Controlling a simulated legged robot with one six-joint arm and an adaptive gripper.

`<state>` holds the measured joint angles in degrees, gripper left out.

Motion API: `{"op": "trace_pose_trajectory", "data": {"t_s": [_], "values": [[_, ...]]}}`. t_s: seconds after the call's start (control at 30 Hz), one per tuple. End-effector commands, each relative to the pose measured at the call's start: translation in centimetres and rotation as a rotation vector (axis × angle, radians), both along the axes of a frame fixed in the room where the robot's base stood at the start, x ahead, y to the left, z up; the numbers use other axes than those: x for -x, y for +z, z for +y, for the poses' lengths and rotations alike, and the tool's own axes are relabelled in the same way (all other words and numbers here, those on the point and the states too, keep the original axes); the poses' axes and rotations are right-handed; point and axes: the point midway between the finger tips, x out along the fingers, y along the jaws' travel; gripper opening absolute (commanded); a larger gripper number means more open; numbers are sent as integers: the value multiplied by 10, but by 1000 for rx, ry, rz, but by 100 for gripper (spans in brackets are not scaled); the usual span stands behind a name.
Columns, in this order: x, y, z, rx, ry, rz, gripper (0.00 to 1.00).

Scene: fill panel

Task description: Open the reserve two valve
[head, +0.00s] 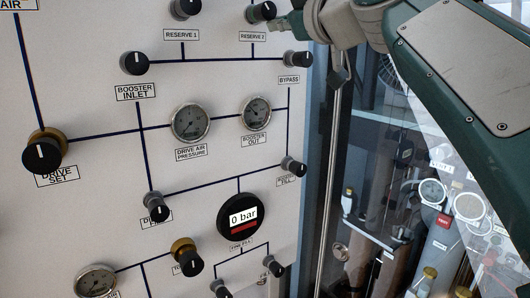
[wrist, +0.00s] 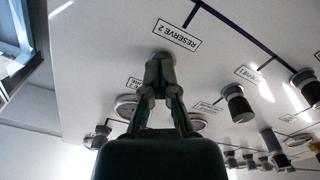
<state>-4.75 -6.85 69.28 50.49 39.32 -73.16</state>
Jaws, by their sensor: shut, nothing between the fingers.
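The reserve 2 valve is a black knob (head: 263,11) with a white mark and a grey base, at the top of the panel in the head view, above its RESERVE 2 label (head: 252,36). My gripper (head: 282,25) is just to the right of the knob; I cannot tell whether it touches. In the wrist view my gripper (wrist: 160,66) is shut and empty, its fingertips pointing at the panel just by the upside-down RESERVE 2 label (wrist: 177,33). The fingers hide most of the knob there.
The white panel (head: 80,90) carries other knobs: reserve 1 (head: 184,8), bypass (head: 299,59), booster inlet (head: 134,62) and drive set (head: 42,154). Round gauges (head: 190,123) and a 0 bar display (head: 242,218) sit lower. Right of the panel edge is glass with reflections.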

Motion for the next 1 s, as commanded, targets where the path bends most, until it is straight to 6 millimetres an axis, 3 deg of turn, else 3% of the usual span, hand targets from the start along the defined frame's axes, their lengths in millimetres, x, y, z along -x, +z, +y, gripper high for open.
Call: {"op": "trace_pose_trajectory", "data": {"t_s": [1.0], "values": [[-5, 1, -10, -1, 0, -2, 0]]}}
